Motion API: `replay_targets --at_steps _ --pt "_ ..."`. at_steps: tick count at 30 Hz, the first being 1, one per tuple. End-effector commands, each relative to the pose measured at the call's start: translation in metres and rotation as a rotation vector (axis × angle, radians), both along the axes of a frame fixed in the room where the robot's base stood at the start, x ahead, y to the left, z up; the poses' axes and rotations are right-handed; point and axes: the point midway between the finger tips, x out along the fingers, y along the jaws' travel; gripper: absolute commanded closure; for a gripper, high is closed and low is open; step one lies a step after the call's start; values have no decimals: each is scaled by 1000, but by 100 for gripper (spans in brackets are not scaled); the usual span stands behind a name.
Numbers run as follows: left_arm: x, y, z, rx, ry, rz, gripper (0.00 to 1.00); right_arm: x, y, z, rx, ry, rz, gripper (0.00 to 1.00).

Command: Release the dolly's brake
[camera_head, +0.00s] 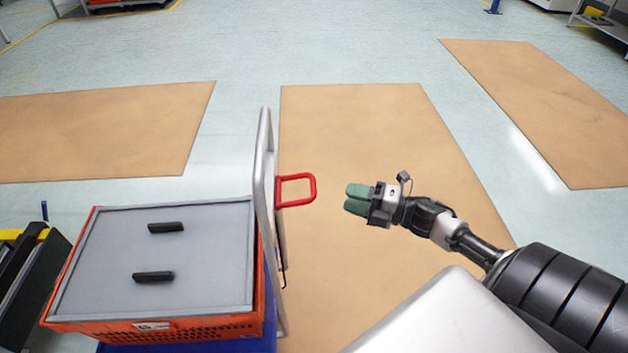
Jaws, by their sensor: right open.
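The dolly stands left of centre, with a blue base (190,346) and an upright grey metal handle frame (263,160). A red loop lever (314,188), which looks like the brake handle, sticks out to the right from the frame. An orange tote (215,329) with a grey lid (155,255) sits on the dolly. My right gripper (347,199) has green fingertips and points left toward the red lever. It is open and empty, a short gap to the right of the lever. My left gripper is not in view.
Brown mats (375,130) lie on the pale floor, one under my right gripper, others at the left and the right. A dark bin with a yellow edge (22,262) stands left of the dolly. Shelving (603,22) is at the far right. The floor ahead is clear.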

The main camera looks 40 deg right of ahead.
Motion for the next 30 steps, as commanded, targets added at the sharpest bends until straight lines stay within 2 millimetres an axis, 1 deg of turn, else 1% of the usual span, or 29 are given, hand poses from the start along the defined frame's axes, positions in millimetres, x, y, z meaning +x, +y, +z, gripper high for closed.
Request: replay_targets --at_steps 9,15,20,27,28,30 --pt "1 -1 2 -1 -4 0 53 49 36 3 4 -4 1 60" --pt "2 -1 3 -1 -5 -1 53 71 51 3 4 -3 0 60" --pt "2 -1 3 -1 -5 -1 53 77 57 2 5 -1 0 60" --pt "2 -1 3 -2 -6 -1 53 78 58 2 4 -1 0 60" --pt "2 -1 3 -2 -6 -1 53 78 58 2 4 -1 1 61" --pt "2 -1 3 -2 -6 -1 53 78 57 2 4 -1 1 72"
